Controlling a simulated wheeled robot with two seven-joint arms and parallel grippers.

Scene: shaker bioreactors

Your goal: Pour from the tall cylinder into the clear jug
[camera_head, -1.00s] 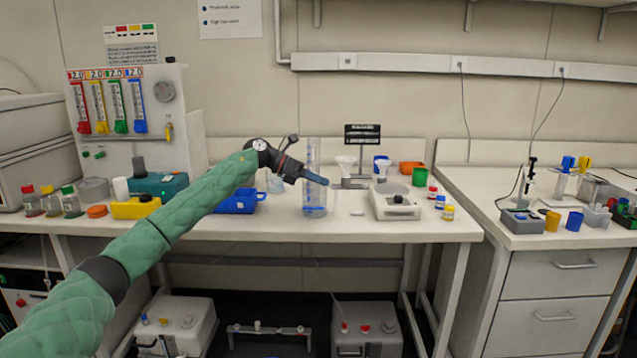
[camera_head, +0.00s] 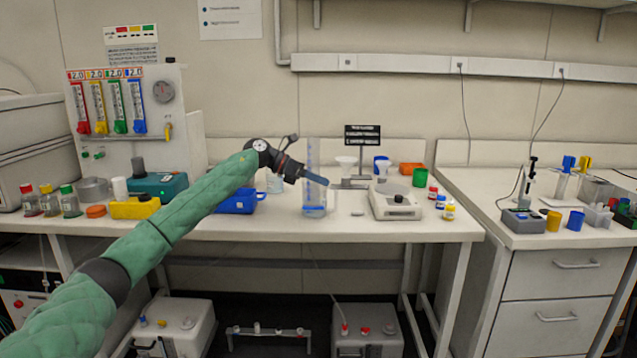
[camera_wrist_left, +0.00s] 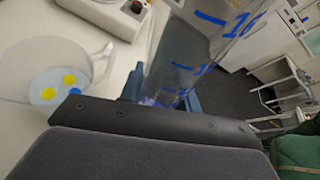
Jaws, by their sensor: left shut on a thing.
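The tall clear cylinder (camera_head: 314,200) with blue marks stands upright on the bench, its foot seemingly on the bench top. My left gripper (camera_head: 315,178) is shut on it at mid-height, coming from the left. In the left wrist view the cylinder (camera_wrist_left: 190,55) shows large blue graduations between the blue fingers (camera_wrist_left: 165,93). A clear vessel, probably the jug (camera_head: 275,183), is just left of the cylinder, partly hidden by my gripper. A clear round thing (camera_wrist_left: 48,92) with yellow and blue spots is at left in the wrist view; I cannot tell whether it is the jug.
A balance (camera_head: 396,203) stands right of the cylinder. A funnel stand (camera_head: 352,182) is behind. A blue tray (camera_head: 236,203) and a yellow block (camera_head: 136,208) lie to the left. Small capped bottles (camera_head: 440,201) stand at the right. The bench's front strip is mostly clear.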

